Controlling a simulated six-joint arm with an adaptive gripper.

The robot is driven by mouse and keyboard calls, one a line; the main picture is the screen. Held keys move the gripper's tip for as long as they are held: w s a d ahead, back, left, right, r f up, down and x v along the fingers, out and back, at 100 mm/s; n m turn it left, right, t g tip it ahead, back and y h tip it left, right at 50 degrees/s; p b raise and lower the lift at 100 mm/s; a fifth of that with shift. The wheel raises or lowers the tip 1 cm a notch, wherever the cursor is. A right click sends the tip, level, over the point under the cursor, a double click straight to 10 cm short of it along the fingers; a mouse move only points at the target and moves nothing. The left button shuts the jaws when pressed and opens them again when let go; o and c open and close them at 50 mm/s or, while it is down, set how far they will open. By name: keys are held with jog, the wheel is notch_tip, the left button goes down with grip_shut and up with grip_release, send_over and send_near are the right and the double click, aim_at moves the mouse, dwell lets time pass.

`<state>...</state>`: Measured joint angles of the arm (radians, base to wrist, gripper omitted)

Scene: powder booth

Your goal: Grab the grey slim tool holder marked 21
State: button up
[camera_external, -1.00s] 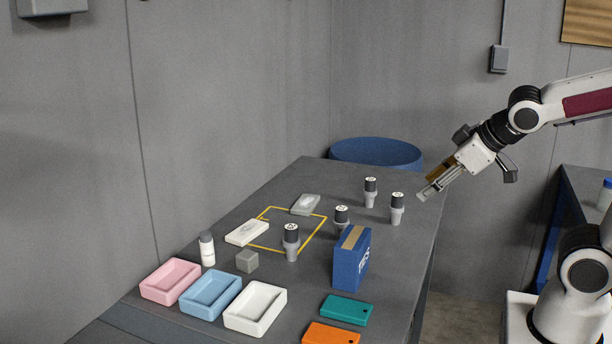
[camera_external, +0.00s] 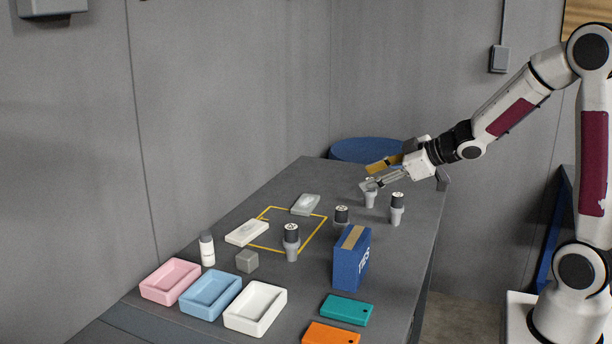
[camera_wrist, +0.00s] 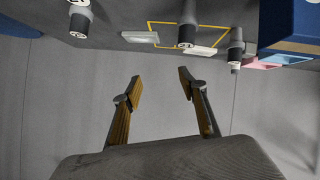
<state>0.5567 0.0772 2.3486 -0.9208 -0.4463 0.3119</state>
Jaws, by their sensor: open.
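Several slim tool holders with grey bodies and black tops stand upright on the table: a back one (camera_external: 370,201), a right one (camera_external: 397,216), a middle one (camera_external: 341,215) and a front one (camera_external: 291,250). Their round white top labels are too small to read, so I cannot tell which is 21. My gripper (camera_external: 372,175) is open, its fingers overlapping the back holder's top in the external view and hiding it. In the wrist view, nothing stands between my fingers (camera_wrist: 160,77); holders show at upper left (camera_wrist: 80,20), top middle (camera_wrist: 187,25) and right (camera_wrist: 235,48).
A blue box (camera_external: 349,262) stands right of the front holder. A yellow outline (camera_external: 315,232) with two pale flat pieces lies mid-table. Pink (camera_external: 170,282), blue (camera_external: 210,296) and white (camera_external: 254,308) trays, a bottle (camera_external: 207,250) and a grey cube (camera_external: 247,261) are nearer the front.

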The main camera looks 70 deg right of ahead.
aim_at(343, 208)
notch_tip(343, 208, down, 8)
jog(key=a+n+t+y, duration=0.1)
jog(key=y, duration=0.4)
jog(key=shift+r+y, duration=0.15)
jog(key=shift+y, duration=0.25)
jog(key=shift+s, duration=0.1)
jog(key=shift+x, duration=1.3)
jog(key=shift+r+x, duration=0.2)
jog(key=shift+x, duration=1.1)
jog(key=shift+r+x, duration=0.2)
jog(key=shift+x, duration=1.05)
jog(key=shift+a, duration=0.15)
grip_shut()
